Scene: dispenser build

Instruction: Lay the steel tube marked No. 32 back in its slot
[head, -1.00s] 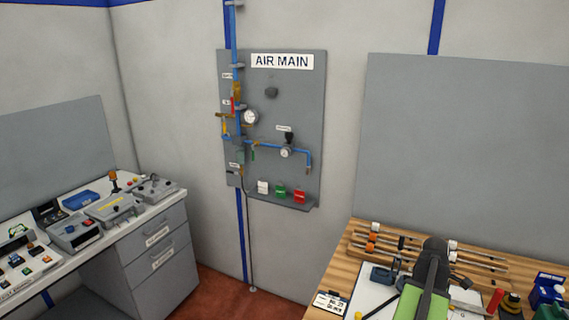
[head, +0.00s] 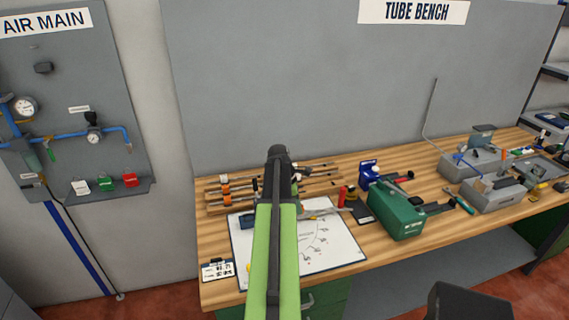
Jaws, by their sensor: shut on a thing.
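My green and black arm reaches over the tube bench in the head view. Its dark upper end hides my gripper and whatever it holds. A wooden rack (head: 214,209) lies at the bench's back left. Several thin tubes (head: 317,178) with white and orange fittings lie across it, partly behind my arm. I cannot read No. 32 on any tube, nor tell which slot is empty. A small card (head: 217,270) with writing lies at the bench's front left corner.
A white drawing sheet (head: 335,252) lies under my arm. A dark blue block (head: 245,221) stands on it. A green case (head: 397,214), a blue item (head: 370,172) and grey machines (head: 495,192) stand to the right. A bent thin tube (head: 428,112) rises at the back. Bare wood (head: 372,235) shows near the front edge.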

